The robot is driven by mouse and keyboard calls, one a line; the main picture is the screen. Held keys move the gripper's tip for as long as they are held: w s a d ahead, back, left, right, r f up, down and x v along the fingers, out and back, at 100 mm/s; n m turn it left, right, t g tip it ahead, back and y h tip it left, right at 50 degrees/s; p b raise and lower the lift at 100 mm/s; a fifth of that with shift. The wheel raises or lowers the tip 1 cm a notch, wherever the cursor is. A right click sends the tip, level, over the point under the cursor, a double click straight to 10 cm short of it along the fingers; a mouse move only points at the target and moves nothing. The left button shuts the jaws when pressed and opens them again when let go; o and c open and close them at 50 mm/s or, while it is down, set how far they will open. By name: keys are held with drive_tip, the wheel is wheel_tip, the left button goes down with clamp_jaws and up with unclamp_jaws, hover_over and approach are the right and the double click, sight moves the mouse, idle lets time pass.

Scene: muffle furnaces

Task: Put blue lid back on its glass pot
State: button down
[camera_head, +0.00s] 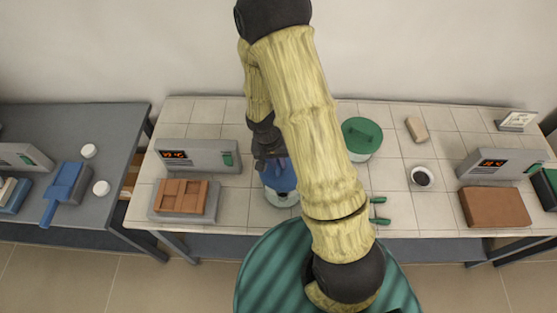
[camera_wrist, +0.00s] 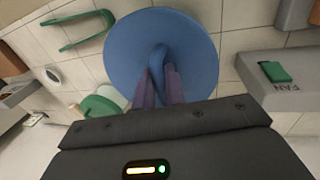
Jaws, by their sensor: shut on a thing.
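The blue lid (camera_head: 277,180) is at the middle of the tiled table, partly behind my arm. In the wrist view the round blue lid (camera_wrist: 192,45) shows from above, with a loop handle at its centre. My gripper (camera_wrist: 160,75) is shut on that handle with its purple fingers; in the head view my gripper (camera_head: 272,160) is partly hidden by the arm. The glass pot (camera_head: 284,200) shows just under the lid in the head view. Whether the lid touches the pot's rim or hangs just above it, I cannot tell. The lid hides the pot in the wrist view.
A green-lidded pot (camera_head: 362,138) stands behind to the right. Green tongs (camera_head: 380,209) lie right of the arm. A furnace (camera_head: 199,157) with a reddish brick slab (camera_head: 181,196) stands left. A small bowl (camera_head: 421,179) and another furnace (camera_head: 503,163) are right.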

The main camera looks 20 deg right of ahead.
drive_tip(key=shift+a+b+x, duration=0.15)
drive_tip(key=shift+b+x, duration=0.5)
drive_tip(key=shift+x, duration=0.2)
drive_tip(key=shift+a+b+x, duration=0.2)
drive_tip(key=shift+b+x, duration=0.4)
drive_tip(key=shift+x, duration=0.3)
drive_tip(key=shift+a+b+x, duration=0.15)
drive_tip(key=shift+b+x, duration=0.5)
drive_tip(key=shift+x, duration=0.2)
drive_tip(key=shift+w+f, duration=0.1)
drive_tip(key=shift+w, duration=0.1)
drive_tip(key=shift+s+d, duration=0.1)
drive_tip(key=shift+a+b+x, duration=0.15)
drive_tip(key=shift+b+x, duration=0.5)
drive_tip(key=shift+b, duration=0.05)
drive_tip(key=shift+a+b+x, duration=0.1)
drive_tip(key=shift+b+x, duration=0.6)
drive_tip(key=c, duration=1.4)
unclamp_jaws()
drive_tip(key=b+v, duration=0.1)
drive_tip(key=v, duration=1.6)
